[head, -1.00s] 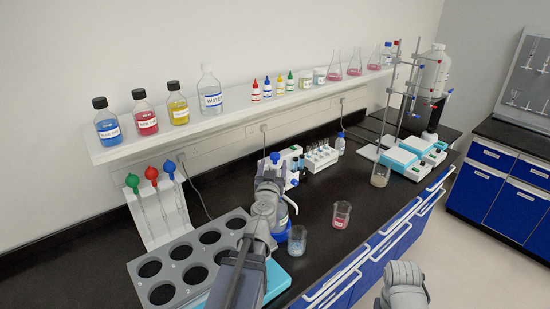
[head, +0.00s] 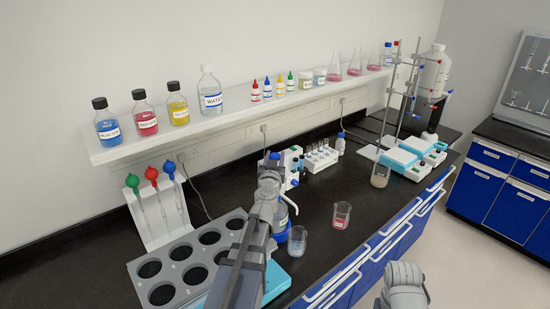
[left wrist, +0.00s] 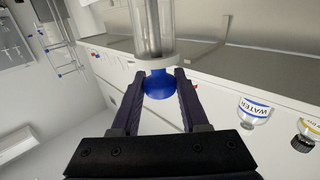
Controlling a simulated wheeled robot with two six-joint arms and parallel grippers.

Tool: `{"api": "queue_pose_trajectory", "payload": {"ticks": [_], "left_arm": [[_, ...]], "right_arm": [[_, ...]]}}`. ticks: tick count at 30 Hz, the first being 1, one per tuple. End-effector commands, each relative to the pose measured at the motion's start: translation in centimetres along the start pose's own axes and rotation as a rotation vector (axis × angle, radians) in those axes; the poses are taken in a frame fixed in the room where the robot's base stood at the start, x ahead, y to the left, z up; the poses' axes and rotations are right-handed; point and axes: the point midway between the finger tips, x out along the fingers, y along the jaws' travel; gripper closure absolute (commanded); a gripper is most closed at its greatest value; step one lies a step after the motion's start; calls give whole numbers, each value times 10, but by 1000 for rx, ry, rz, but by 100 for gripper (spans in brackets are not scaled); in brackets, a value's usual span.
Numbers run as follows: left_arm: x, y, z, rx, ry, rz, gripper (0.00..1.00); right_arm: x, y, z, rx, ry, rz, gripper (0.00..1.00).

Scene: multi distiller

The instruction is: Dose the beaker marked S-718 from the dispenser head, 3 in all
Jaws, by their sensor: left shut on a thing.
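My left gripper (head: 270,180) is over the bottle-top dispenser (head: 283,212). In the left wrist view my left gripper (left wrist: 160,78) has its dark fingers shut on the blue knob (left wrist: 159,86) of the dispenser head, with the clear cylinder (left wrist: 153,28) beyond it. My arm hides much of the dispenser in the head view. A beaker with pale bluish contents (head: 297,241) stands just right of the dispenser. A beaker with pink contents (head: 341,215) stands farther right. Their labels are too small to read. My right gripper does not show.
A grey rack with round wells (head: 177,252) and a pipette stand (head: 158,210) are at the left. A shelf of bottles (head: 150,150) runs along the wall. A test tube rack (head: 321,158) stands behind. Black bench is clear around the pink beaker.

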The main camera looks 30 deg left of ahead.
Motion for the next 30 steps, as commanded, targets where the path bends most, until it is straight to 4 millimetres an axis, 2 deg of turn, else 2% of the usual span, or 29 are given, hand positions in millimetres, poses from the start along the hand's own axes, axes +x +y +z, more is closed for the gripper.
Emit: {"api": "queue_pose_trajectory", "payload": {"ticks": [1,9,30], "left_arm": [[0,0,0,0,0,0,70],[0,0,0,0,0,0,100],[0,0,0,0,0,0,100]], "right_arm": [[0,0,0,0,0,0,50],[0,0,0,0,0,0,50],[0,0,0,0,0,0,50]]}}
